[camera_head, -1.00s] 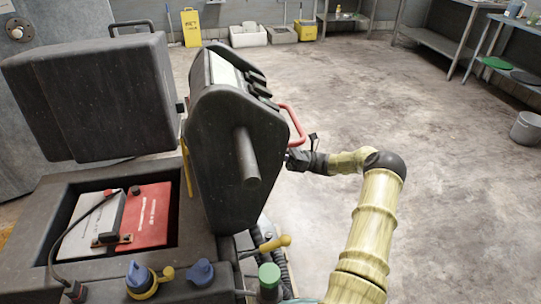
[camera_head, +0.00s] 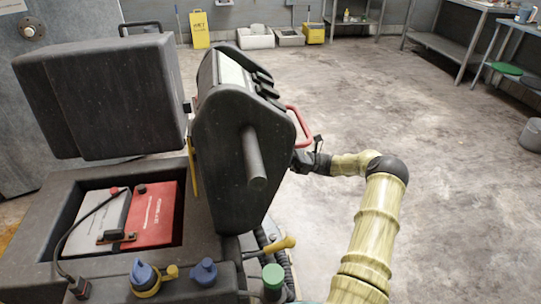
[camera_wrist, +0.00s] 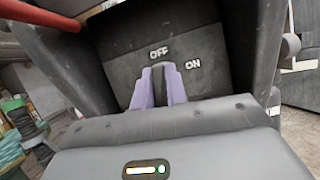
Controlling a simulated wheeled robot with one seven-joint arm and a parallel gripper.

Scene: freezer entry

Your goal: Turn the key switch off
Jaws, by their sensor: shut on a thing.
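The key switch panel (camera_wrist: 215,50) is a dark plate with white OFF and ON labels in the wrist view. OFF is at the top middle, and ON is lower to its right. My gripper (camera_wrist: 162,72) has two purple fingers shut on the key switch, just below the OFF label. The fingers hide the key almost wholly, so its angle cannot be told. In the head view my gripper (camera_head: 303,162) is at the far right side of the machine's upright console (camera_head: 235,165), mostly hidden behind it.
A red handle (camera_head: 299,122) curves out from the console close above my gripper. A dark padded block (camera_head: 100,95) and an open bay with a red and white battery (camera_head: 152,212) are at left. The floor to the right is clear, with a bucket (camera_head: 532,135) at the edge.

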